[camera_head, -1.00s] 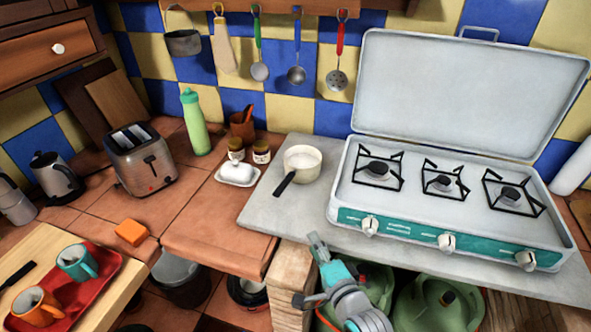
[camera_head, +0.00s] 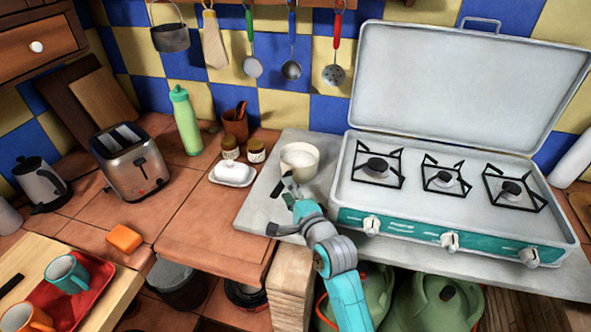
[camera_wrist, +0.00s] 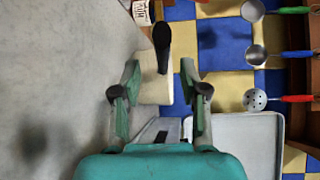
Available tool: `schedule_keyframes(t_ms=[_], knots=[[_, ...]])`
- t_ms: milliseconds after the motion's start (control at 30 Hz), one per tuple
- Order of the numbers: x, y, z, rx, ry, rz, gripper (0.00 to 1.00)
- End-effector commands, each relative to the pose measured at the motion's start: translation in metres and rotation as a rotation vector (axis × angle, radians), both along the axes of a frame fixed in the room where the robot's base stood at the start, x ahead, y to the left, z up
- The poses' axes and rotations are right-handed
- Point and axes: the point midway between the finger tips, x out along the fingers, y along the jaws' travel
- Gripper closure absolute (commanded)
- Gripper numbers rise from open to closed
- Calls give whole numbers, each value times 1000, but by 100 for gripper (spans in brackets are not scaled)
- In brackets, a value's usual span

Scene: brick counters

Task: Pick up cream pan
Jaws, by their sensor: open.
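The cream pan (camera_head: 300,157) stands on the grey slab, left of the camp stove; its dark handle points down-left in the head view. My gripper (camera_head: 283,206) is open and empty, close to the handle on the near side of the pan, and my arm hides part of that area. In the wrist view, the pan's cream body (camera_wrist: 154,92) shows between the two spread fingers of my gripper (camera_wrist: 159,74). Its black handle rises above them in that picture. I see no clear contact between the fingers and the pan.
The open stove (camera_head: 450,215) and its raised lid (camera_head: 460,90) stand right of the pan. A white butter dish (camera_head: 233,174), two jars (camera_head: 256,151), a green bottle (camera_head: 186,120) and a toaster (camera_head: 131,162) are to the left. Utensils hang above. The slab's front left is free.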

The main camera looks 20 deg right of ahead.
Motion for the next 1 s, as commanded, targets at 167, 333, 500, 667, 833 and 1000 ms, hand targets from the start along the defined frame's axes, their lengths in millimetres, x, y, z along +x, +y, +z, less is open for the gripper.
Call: schedule_keyframes(t_ms=[167, 333, 500, 667, 833, 1000], knots=[[26, 4, 2, 0, -1, 0, 56], [41, 5, -1, 0, 0, 0, 56], [43, 5, -1, 0, 0, 0, 56], [43, 5, -1, 0, 0, 0, 71], [43, 5, -1, 0, 0, 0, 100], [43, 5, 0, -1, -3, 0, 100]])
